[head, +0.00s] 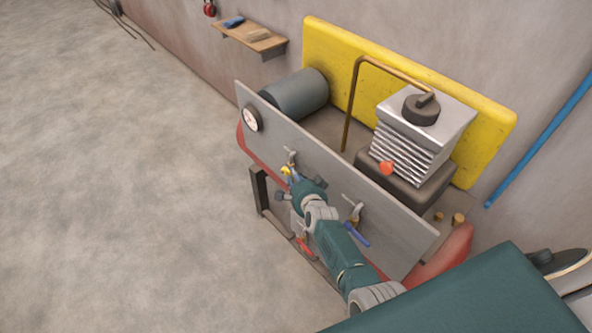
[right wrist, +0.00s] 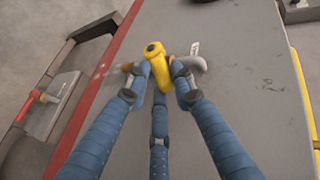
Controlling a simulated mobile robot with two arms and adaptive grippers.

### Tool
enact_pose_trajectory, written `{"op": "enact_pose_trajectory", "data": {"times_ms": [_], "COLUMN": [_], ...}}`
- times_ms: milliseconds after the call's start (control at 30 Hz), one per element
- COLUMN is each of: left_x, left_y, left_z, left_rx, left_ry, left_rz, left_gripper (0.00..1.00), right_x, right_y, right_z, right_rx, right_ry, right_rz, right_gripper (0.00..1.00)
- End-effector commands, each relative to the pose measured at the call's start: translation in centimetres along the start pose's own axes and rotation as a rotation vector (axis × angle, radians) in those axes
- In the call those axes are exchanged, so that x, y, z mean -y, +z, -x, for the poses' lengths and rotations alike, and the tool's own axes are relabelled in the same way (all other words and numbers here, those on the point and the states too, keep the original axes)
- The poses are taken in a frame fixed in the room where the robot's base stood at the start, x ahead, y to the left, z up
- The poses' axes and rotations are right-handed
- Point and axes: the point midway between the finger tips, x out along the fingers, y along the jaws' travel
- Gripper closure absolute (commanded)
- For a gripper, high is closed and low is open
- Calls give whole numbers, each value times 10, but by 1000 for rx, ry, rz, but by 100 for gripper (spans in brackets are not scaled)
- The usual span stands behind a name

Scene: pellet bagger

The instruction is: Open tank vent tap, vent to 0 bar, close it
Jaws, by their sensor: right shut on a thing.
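A tap with a yellow handle (head: 285,171) is on the grey panel (head: 330,185) of the compressor. In the right wrist view the yellow handle (right wrist: 157,68) stands between my fingertips, with a grey curved pipe end beside it and a brass part behind. My right gripper (head: 291,176) is shut on this handle; it also shows in the right wrist view (right wrist: 160,82). A round white pressure gauge (head: 252,120) is at the panel's left end; its reading is too small to tell. The red tank (head: 449,256) is mostly hidden behind the panel. My left gripper is not in view.
A blue-handled tap (head: 356,234) is further right on the panel, close to my right arm. A red handle (head: 304,246) is low beneath the panel. The motor (head: 300,93) and finned pump (head: 405,148) stand behind. Open floor lies left.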

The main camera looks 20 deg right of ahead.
Motion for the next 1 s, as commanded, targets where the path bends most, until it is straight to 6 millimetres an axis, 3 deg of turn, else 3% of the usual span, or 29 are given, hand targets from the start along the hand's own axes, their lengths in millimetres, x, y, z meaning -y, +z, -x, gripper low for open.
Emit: {"op": "enact_pose_trajectory", "data": {"times_ms": [33, 300, 867, 900, 933, 1000], "left_x": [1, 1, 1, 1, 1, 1], "left_y": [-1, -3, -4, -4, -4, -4], "left_z": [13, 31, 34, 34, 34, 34], "left_rx": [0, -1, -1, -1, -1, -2], "left_ry": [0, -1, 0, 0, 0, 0], "left_rz": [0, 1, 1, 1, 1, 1], "left_gripper": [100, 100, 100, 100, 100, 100], "right_x": [11, 12, 10, 10, 10, 10], "right_y": [0, 0, -1, -1, -1, -1], "right_z": [2, 0, -1, -1, -1, -1], "right_rx": [-1, -1, -2, -2, -2, -2], "right_ry": [18, 104, 130, 130, 131, 130], "right_rz": [9, 47, 62, 61, 61, 60], "right_gripper": [100, 100, 100, 70, 64, 64]}}
